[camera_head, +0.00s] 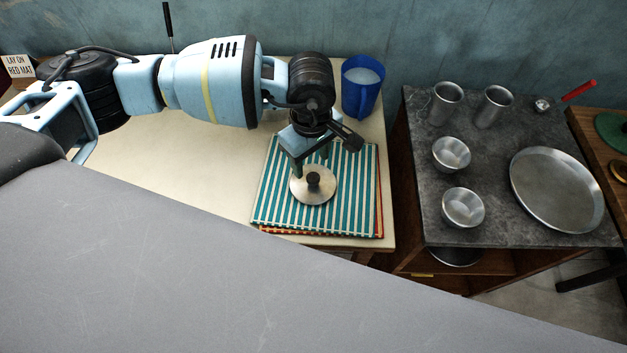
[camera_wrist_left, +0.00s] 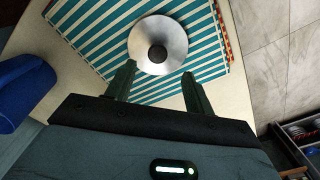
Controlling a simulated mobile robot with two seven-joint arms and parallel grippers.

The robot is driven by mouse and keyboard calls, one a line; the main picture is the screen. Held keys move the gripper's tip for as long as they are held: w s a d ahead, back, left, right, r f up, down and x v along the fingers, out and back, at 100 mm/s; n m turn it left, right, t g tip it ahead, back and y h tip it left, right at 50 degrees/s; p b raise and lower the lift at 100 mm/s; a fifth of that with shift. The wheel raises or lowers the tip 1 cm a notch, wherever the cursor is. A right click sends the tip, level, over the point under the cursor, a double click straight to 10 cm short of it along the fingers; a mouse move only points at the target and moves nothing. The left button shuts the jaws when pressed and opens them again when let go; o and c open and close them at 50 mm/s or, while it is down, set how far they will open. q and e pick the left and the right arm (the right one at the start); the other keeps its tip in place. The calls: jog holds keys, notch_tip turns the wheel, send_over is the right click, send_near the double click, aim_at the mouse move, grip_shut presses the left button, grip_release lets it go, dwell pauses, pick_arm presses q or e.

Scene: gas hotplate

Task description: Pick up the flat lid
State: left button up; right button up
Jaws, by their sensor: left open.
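The flat lid (camera_head: 306,190) is a round metal disc with a dark knob (camera_head: 314,180) in its middle. It lies on a teal-and-white striped cloth (camera_head: 272,215) on the pale table. My left gripper (camera_head: 311,162) is above the lid's far part, pointing down. In the left wrist view the lid (camera_wrist_left: 176,42) lies beyond the two open fingers (camera_wrist_left: 158,84), with its knob (camera_wrist_left: 157,54) roughly in line with the gap between them. Nothing is between the fingers. My right gripper is not in view.
A blue pitcher (camera_head: 361,92) stands behind the cloth, near my left wrist; it also shows in the left wrist view (camera_wrist_left: 22,92). A grey stone-topped counter (camera_head: 480,150) to the right holds metal cups, bowls and a large round pan (camera_head: 556,188). The table left of the cloth is clear.

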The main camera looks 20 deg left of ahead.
aim_at(314, 177)
pick_arm(q)
jog(key=shift+w+d+f, duration=0.1)
jog(key=shift+f, duration=1.45)
jog(key=shift+d+f, duration=0.1)
jog(key=shift+f, duration=1.45)
jog(key=c, duration=1.1)
jog(key=shift+r, duration=0.1)
jog(key=shift+r, duration=0.45)
jog(key=shift+s+a+r, duration=0.1)
jog(key=shift+s+r, duration=0.15)
jog(key=shift+r, duration=0.4)
jog(key=shift+s+a+r, duration=0.1)
jog(key=shift+s+r, duration=0.1)
jog(key=shift+r, duration=0.4)
jog(key=s+a, duration=0.2)
jog(key=s, duration=0.2)
jog(key=s+a+r, duration=0.1)
jog(key=s+a, duration=0.1)
jog(key=s, duration=0.3)
jog(key=s+a, duration=0.2)
jog(key=s, duration=0.2)
jog(key=shift+s+r, duration=0.25)
jog(key=shift+s, duration=0.1)
